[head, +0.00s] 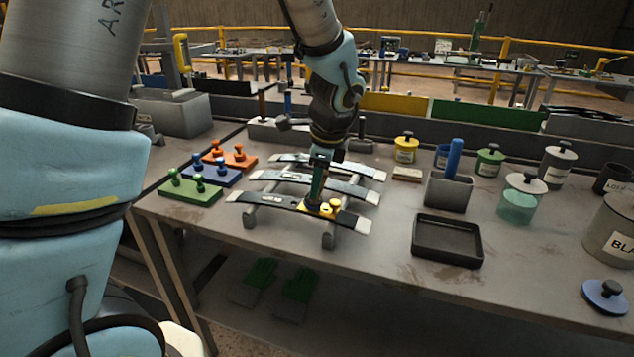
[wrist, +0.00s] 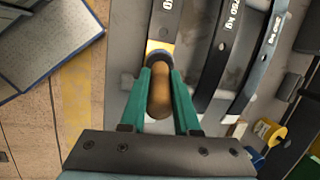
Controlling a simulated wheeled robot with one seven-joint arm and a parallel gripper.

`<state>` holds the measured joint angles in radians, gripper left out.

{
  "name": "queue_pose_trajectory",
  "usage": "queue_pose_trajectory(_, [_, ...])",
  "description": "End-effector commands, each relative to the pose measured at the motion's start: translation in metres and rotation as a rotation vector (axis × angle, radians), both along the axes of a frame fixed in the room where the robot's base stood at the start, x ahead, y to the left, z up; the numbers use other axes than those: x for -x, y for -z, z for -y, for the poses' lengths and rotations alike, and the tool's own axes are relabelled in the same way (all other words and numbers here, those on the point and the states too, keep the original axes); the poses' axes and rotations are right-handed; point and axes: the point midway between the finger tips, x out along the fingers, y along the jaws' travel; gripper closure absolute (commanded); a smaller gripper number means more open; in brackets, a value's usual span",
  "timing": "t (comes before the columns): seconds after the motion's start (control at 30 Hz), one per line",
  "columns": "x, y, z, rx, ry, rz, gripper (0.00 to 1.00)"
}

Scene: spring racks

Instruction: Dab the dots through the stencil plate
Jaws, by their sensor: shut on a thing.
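The yellow stencil plate (head: 327,209) lies on the front dark leaf spring (head: 283,205), toward its right part, with a yellow knob showing. My gripper (head: 318,190) points down over this plate, with green fingers. In the wrist view my gripper (wrist: 160,85) is shut on a tan, rounded handle (wrist: 160,98), seen from above, which I take for the dabber. A strip of yellow plate (wrist: 154,45) shows just beyond it. Two more springs (head: 318,182) lie behind on the rack (head: 328,238).
Green (head: 190,190), blue (head: 211,176) and orange (head: 230,160) plates with knobs lie left of the rack. To the right are an empty black tray (head: 447,240), a grey holder (head: 449,191) with a blue handle, and several paint jars (head: 405,148). Table between rack and tray is clear.

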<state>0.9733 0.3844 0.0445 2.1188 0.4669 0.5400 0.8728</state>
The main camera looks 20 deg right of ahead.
Motion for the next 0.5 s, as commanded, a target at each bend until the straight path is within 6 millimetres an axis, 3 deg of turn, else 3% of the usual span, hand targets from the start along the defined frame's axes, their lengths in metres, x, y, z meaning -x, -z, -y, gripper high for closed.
queue_pose_trajectory(0.27, [0.001,0.001,-0.001,-0.003,0.000,-0.002,1.00])
queue_pose_trajectory(0.5, [0.000,-0.013,-0.001,-0.003,0.000,-0.002,1.00])
